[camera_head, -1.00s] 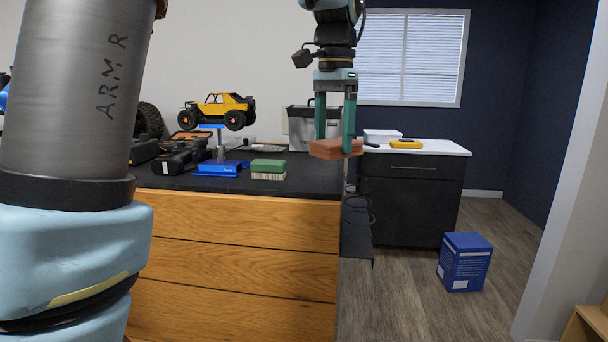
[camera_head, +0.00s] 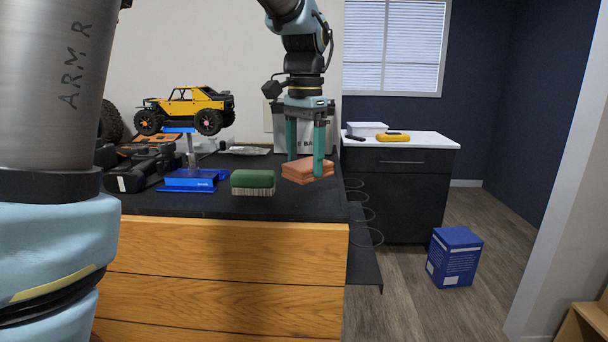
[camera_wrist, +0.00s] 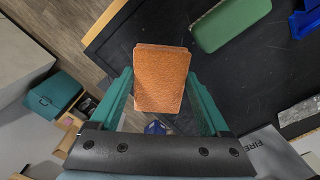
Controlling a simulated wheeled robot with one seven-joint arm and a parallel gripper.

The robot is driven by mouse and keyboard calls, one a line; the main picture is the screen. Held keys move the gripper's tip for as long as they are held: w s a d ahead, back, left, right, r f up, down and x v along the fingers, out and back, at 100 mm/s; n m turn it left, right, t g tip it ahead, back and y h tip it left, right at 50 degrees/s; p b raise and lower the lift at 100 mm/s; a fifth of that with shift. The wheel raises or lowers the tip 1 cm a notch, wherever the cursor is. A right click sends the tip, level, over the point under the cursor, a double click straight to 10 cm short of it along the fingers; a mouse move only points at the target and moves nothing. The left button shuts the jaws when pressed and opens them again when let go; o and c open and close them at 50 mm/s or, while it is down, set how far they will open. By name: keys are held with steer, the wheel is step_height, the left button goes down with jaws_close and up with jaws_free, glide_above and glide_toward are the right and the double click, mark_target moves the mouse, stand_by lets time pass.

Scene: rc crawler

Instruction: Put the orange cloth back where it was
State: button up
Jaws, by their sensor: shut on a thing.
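The orange cloth (camera_head: 308,170) is a folded, brick-like stack between the teal fingers of my gripper (camera_head: 306,168). My gripper is shut on it, at the right end of the black worktop. In the head view the cloth is at or just above the worktop; I cannot tell whether it touches. In the wrist view the orange cloth (camera_wrist: 162,78) lies between the two fingertips of my gripper (camera_wrist: 160,95), close to the worktop's edge.
A green-topped brush (camera_head: 253,181) stands left of the cloth. A blue stand (camera_head: 192,180) bears a yellow crawler (camera_head: 185,108). The black worktop (camera_head: 225,205) has free room in front.

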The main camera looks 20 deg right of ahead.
mark_target(305, 164)
steer(key=shift+f, duration=1.85)
steer(key=shift+f, duration=0.2)
steer(key=o, duration=1)
steer(key=shift+r, duration=0.1)
step_height(305, 164, up, 12)
steer(key=shift+r, duration=0.1)
steer(key=shift+s, duration=0.1)
